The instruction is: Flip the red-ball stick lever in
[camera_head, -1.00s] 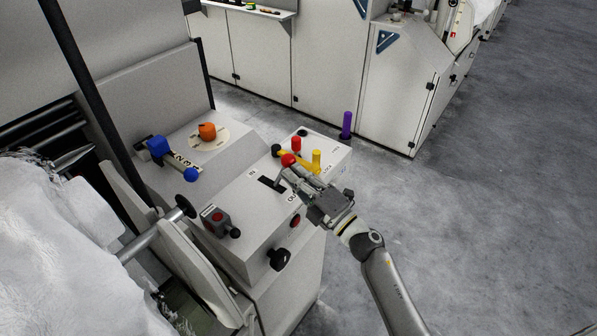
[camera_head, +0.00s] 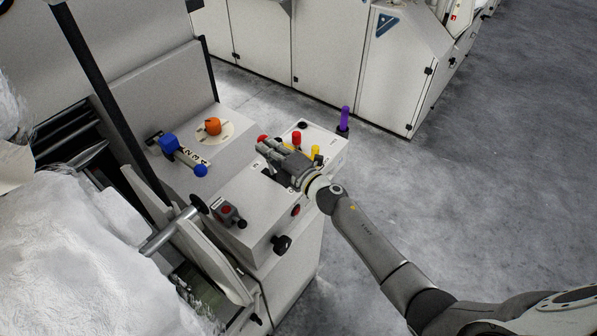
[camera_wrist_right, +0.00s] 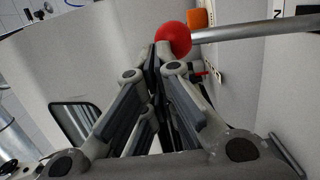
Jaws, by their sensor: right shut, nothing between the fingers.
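The slot (camera_head: 268,172) is partly covered. My left gripper is out of view.
A red knob (camera_head: 296,138) and yellow handle (camera_head: 315,152) stand close beyond the gripper. A purple post (camera_head: 345,118), orange knob (camera_head: 212,126), blue lever (camera_head: 169,144) and red-button switch box (camera_head: 227,213) surround it. Grey floor (camera_head: 430,190) at right is open.

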